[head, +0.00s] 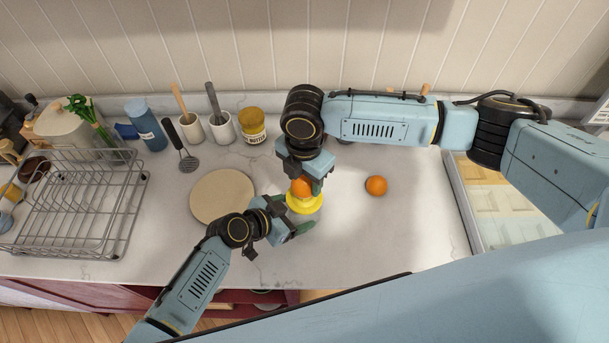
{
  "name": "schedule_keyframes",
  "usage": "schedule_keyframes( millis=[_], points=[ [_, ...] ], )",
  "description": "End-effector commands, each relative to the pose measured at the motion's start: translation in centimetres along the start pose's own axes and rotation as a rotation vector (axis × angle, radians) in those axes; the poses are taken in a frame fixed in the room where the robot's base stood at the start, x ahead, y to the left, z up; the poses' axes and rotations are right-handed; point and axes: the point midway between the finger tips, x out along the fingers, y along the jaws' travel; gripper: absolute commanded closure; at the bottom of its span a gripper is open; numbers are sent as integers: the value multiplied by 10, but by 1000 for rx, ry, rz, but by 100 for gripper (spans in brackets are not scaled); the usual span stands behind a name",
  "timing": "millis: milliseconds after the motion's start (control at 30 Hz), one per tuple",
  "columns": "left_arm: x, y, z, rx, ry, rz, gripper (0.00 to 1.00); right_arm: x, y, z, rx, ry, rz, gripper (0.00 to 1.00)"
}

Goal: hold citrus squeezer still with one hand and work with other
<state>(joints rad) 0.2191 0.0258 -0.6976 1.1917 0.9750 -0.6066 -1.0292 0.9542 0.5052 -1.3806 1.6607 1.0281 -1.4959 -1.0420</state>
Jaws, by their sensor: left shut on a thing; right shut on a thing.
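A yellow citrus squeezer (305,206) stands on the white countertop near the middle of the head view. My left gripper (294,222) is at its lower left side, shut on the squeezer, with its fingers partly hiding it. My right gripper (304,182) comes down from above and is shut on an orange (301,188) over the top of the squeezer. The orange is partly hidden by the fingers, and I cannot tell how firmly it touches the squeezer. A second orange (376,186) lies loose on the counter to the right.
A round beige board (221,194) lies left of the squeezer. A metal dish rack (75,215) stands at the far left. Utensil crocks (222,128), a yellow jar (252,128) and a blue bottle (148,130) stand along the back.

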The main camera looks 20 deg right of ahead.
Motion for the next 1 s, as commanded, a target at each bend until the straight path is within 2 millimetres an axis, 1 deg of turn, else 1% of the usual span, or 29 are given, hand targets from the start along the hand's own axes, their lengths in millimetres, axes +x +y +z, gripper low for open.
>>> schedule_keyframes(
  millis=[433,1000],
  points=[
    [0,0,0,-1,-1,0,47,1,0,0,0,0,0,76],
    [0,0,0,-1,-1,0,47,16,0,0,0,0,0,76]
  ],
)
